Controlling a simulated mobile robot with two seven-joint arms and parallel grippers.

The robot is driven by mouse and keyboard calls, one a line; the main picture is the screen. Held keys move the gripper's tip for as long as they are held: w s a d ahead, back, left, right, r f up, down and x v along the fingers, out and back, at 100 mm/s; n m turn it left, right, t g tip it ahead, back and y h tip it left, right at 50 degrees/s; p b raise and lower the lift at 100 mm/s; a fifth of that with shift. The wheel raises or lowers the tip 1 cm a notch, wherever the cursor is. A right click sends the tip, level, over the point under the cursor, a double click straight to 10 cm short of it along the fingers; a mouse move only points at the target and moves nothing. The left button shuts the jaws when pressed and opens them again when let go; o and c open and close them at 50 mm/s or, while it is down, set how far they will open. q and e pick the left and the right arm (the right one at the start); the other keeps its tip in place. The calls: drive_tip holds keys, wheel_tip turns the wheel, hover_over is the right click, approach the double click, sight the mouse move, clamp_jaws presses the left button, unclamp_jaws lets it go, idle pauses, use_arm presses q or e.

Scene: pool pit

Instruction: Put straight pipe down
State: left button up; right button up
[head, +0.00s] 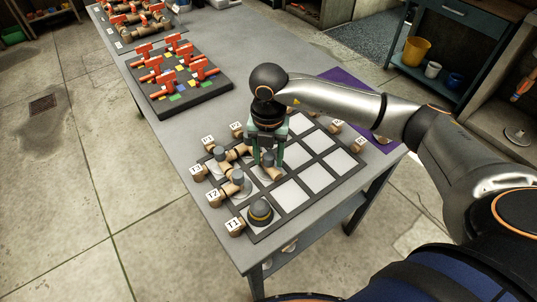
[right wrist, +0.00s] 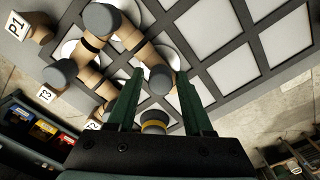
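My right gripper (head: 268,158) is low over the gridded board (head: 326,157), fingers pointing down. Its green fingers stand apart in the right wrist view (right wrist: 160,75), with a grey-capped tan pipe piece (right wrist: 161,80) between or just beyond the tips; small gaps seem to show on both sides. In the head view this pipe piece (head: 271,172) is at the left-middle of the board, partly hidden by the fingers. More tan pipe pieces (head: 224,165) with grey caps adjoin it at the board's left. Which piece is the straight pipe I cannot tell. My left gripper is not in view.
A dark dome with a yellow band (head: 260,212) sits in the board's near corner. Labelled blocks such as T1 (head: 235,227) line the edges. Squares right of the gripper are empty. A tray of red-handled valves (head: 180,80) and a purple mat (head: 345,78) lie farther back.

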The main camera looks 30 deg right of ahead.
sight(268, 156)
drive_tip(key=shift+o, duration=0.7)
drive_tip(key=shift+r, duration=0.15)
wheel_tip(268, 156, up, 12)
idle(0.4)
